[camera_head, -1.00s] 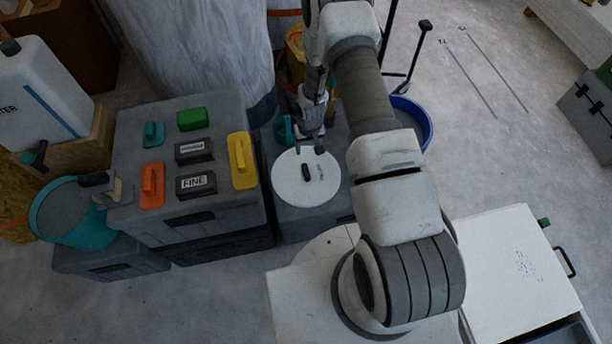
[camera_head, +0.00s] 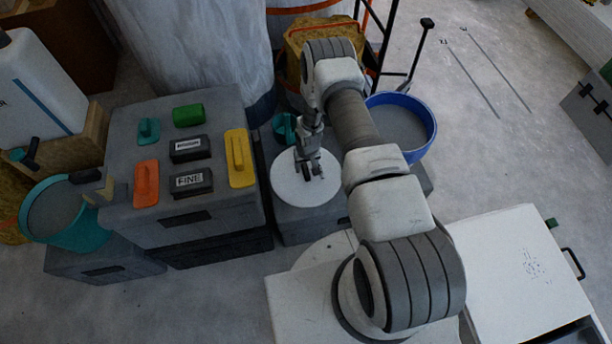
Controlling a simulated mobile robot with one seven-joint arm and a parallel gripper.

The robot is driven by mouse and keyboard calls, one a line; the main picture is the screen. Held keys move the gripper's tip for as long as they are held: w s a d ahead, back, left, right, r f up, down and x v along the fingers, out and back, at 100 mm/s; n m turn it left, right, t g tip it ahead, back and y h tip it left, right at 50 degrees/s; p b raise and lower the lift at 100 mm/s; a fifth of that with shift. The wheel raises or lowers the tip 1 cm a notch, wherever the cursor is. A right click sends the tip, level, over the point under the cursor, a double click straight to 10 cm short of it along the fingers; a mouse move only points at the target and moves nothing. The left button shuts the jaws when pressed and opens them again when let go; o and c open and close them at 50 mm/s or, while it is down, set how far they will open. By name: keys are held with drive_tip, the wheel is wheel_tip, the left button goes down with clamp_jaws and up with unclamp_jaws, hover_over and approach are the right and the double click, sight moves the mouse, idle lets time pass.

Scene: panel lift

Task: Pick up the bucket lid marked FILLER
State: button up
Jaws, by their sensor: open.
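The bucket lid (camera_head: 291,194) is a white round disc with a small dark handle at its middle. It lies flat on a low grey crate (camera_head: 298,229). Its marking is too small and too covered to read in this view. My gripper (camera_head: 311,173) points down over the middle of the lid. Its fingers are open and stand around or just beside the handle; I cannot tell which. The fingers hide most of the handle, and contact with the lid is unclear.
Left of the lid, a taller grey crate (camera_head: 221,214) bears sanding blocks and trowels, with a yellow one (camera_head: 240,160) nearest. A blue bucket (camera_head: 432,130) stands behind right, a teal cup (camera_head: 284,128) behind the lid. A teal bucket (camera_head: 87,238) is far left.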

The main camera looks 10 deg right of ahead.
wheel_tip(320, 180, down, 2)
drive_tip(key=shift+w+f, duration=0.1)
clamp_jaws()
idle(0.4)
